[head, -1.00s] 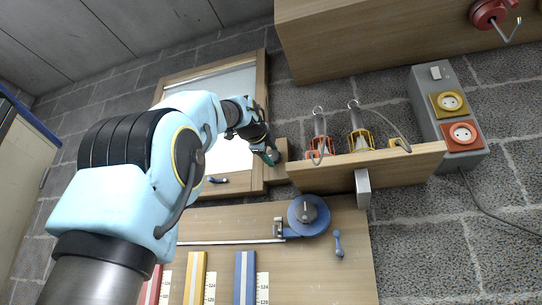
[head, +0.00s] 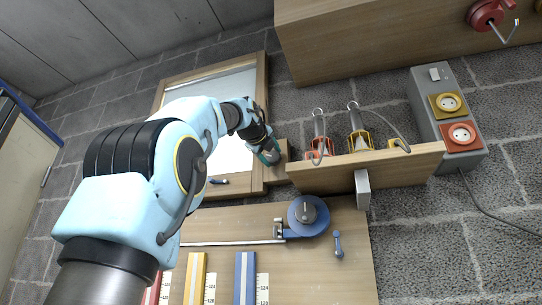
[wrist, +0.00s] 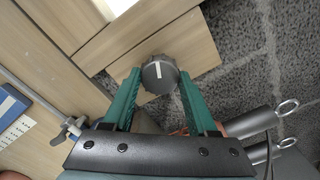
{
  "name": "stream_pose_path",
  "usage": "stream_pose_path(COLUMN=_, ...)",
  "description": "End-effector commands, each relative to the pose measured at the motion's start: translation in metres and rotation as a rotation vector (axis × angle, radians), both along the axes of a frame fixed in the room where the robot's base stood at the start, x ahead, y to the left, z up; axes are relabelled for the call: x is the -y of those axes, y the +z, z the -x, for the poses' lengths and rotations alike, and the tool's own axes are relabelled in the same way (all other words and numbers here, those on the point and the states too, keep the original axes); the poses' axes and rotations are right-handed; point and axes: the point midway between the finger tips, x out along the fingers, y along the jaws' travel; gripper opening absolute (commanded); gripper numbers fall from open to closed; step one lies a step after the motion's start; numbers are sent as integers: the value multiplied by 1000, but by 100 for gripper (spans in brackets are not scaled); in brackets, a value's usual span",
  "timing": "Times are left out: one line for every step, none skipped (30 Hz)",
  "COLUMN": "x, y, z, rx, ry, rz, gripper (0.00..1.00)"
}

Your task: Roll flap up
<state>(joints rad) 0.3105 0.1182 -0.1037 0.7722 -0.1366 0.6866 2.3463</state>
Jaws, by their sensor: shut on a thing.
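A dark round knob (wrist: 160,74) with a white pointer line sits on a small wooden block (wrist: 140,38) in the wrist view. My gripper (wrist: 160,82) has its two green fingers on either side of the knob, shut on it. In the head view my gripper (head: 269,155) is at the block (head: 283,158) on the right side of a wooden frame (head: 259,100). The frame holds a bright white panel (head: 222,155), with a grey-white flap (head: 212,84) along its top. My arm covers part of the frame and panel.
A wooden shelf (head: 420,162) right of my gripper holds caged lamps (head: 357,135) with hooks. A grey socket box (head: 446,105) is further right. Below are a board with a blue reel (head: 309,216) and coloured strips (head: 245,278). A wooden cabinet (head: 400,35) hangs above.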

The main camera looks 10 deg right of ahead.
Motion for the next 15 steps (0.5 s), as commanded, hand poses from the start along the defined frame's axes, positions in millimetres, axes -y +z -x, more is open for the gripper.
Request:
stream_pose_path(x=0, y=-2, z=-1, rx=-5, ry=2, rz=-4, gripper=3)
stream_pose_path(x=0, y=-2, z=-1, rx=-5, ry=2, rz=-4, gripper=3)
stream_pose_path(x=0, y=-2, z=-1, rx=-4, ry=1, rz=-3, gripper=3)
stream_pose_path(x=0, y=-2, z=-1, rx=-4, ry=1, rz=-3, gripper=3)
stream_pose_path(x=0, y=-2, z=-1, rx=-4, ry=1, rz=-3, gripper=3)
stream_pose_path(x=0, y=-2, z=-1, rx=-5, ry=1, rz=-2, gripper=3)
stream_pose_path(x=0, y=-2, z=-1, rx=-5, ry=1, rz=-2, gripper=3)
stream_pose_path(x=0, y=-2, z=-1, rx=-5, ry=1, rz=-2, gripper=3)
stream_pose_path(x=0, y=-2, z=-1, rx=-5, ry=1, rz=-2, gripper=63)
stream_pose_path(x=0, y=-2, z=-1, rx=-5, ry=1, rz=-2, gripper=66)
stream_pose_path(x=0, y=-2, z=-1, rx=-5, ry=1, rz=-2, gripper=70)
stream_pose_path(x=0, y=-2, z=-1, rx=-4, ry=1, rz=-2, gripper=74)
stream_pose_path(x=0, y=-2, z=-1, rx=-4, ry=1, rz=-2, gripper=78)
stream_pose_path(x=0, y=-1, z=-1, rx=-3, ry=1, rz=-1, gripper=81)
stream_pose_path(x=0, y=-1, z=-1, rx=-3, ry=1, rz=-1, gripper=85)
